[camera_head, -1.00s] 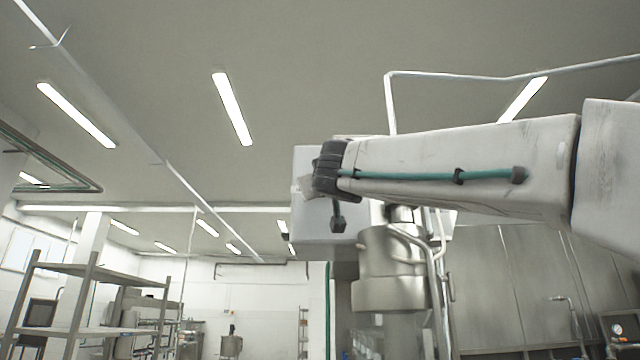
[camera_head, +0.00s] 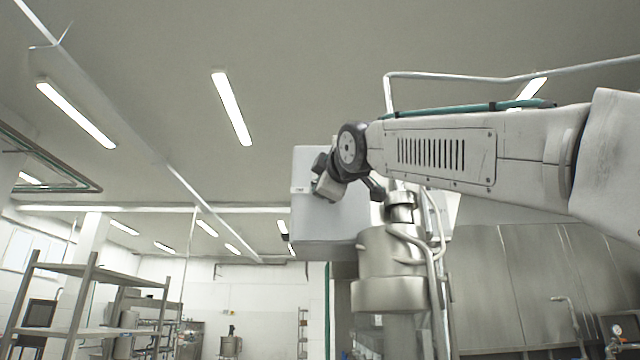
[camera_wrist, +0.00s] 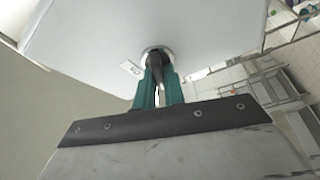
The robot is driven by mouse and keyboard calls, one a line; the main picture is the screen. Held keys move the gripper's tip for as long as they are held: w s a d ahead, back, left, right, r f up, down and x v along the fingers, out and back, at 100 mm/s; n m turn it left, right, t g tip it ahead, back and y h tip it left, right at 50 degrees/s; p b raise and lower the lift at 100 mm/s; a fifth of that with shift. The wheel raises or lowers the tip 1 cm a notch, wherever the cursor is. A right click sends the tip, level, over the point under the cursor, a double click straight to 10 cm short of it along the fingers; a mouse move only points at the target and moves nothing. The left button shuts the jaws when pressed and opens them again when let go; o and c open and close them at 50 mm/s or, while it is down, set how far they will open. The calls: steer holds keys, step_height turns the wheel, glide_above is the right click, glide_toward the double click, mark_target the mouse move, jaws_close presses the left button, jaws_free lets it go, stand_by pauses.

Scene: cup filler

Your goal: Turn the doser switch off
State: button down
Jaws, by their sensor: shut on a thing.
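The doser switch (camera_wrist: 154,58) is a dark lever in a round metal collar on the face of a pale control box (camera_wrist: 100,30), seen in the wrist view. A small label is stuck beside the collar. My gripper (camera_wrist: 158,85) has teal fingers closed around the lever, close to the box face. The fingers hide part of the lever, and I cannot read its setting. In the head view the control box (camera_head: 335,225) hangs at the centre, and my wrist in front of it hides the switch.
A steel doser vessel (camera_head: 390,265) with pipes (camera_head: 428,270) stands just right of and below the box. A metal shelf rack (camera_head: 95,275) is at the far left. Steel panels (camera_head: 490,285) line the right side. Open room lies left of the box.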

steer(key=shift+n+g, duration=0.9)
steer(key=shift+n, duration=1.1)
steer(key=shift+f, duration=0.1)
steer(key=c, duration=1.5)
jaws_free()
steer(key=v, duration=0.7)
steer(key=shift+s+d, duration=0.15)
steer(key=shift+s, duration=0.25)
